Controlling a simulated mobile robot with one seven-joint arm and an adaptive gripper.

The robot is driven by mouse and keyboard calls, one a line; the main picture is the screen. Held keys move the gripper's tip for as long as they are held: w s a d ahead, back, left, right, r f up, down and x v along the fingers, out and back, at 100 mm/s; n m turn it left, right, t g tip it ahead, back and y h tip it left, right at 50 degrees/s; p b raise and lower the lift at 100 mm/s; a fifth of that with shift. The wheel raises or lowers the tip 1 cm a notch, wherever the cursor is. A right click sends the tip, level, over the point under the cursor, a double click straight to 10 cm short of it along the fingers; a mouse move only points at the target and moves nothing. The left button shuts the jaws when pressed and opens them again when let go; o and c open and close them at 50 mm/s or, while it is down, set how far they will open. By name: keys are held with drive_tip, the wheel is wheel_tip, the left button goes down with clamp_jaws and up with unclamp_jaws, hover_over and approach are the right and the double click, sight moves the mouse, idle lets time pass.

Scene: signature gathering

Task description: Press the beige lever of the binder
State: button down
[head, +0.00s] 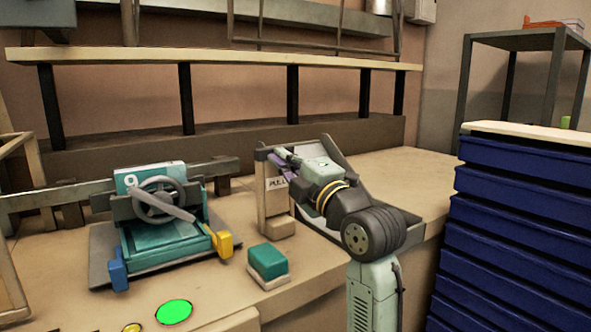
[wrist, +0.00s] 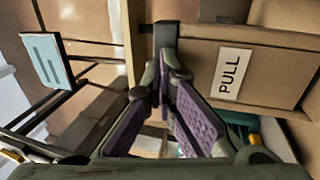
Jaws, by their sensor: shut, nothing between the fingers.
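In the wrist view the beige panel (wrist: 270,70) with the PULL label (wrist: 230,74) fills the upper right. My gripper (head: 273,158) is shut and empty at the top of this piece. In the wrist view its purple-padded fingers (wrist: 162,70) meet just below a dark end piece (wrist: 165,35). I cannot tell whether they touch it. My arm hides part of the binder.
A teal machine (head: 165,240) with a grey handwheel (head: 160,203) stands left on the bench. A small teal-and-beige block (head: 268,262) and a green button (head: 174,311) are in front. Blue drawers (head: 520,215) stand at right. The bench behind my arm is clear.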

drive_tip(key=shift+g+h, duration=0.5)
drive_tip(key=shift+g, duration=0.1)
drive_tip(key=x, duration=0.3)
drive_tip(key=p+x, duration=0.1)
drive_tip(key=shift+w+a+r, duration=0.15)
drive_tip(key=shift+w+r, duration=0.1)
drive_tip(key=shift+r, duration=0.05)
drive_tip(key=shift+w+a+f+g, duration=0.15)
drive_tip(key=shift+w+a+g, duration=0.05)
drive_tip(key=shift+w+a, duration=0.25)
drive_tip(key=shift+w+a+f+g, duration=0.2)
drive_tip(key=shift+w+a, duration=0.2)
drive_tip(key=shift+w, duration=0.2)
drive_tip(key=shift+a+r, duration=0.1)
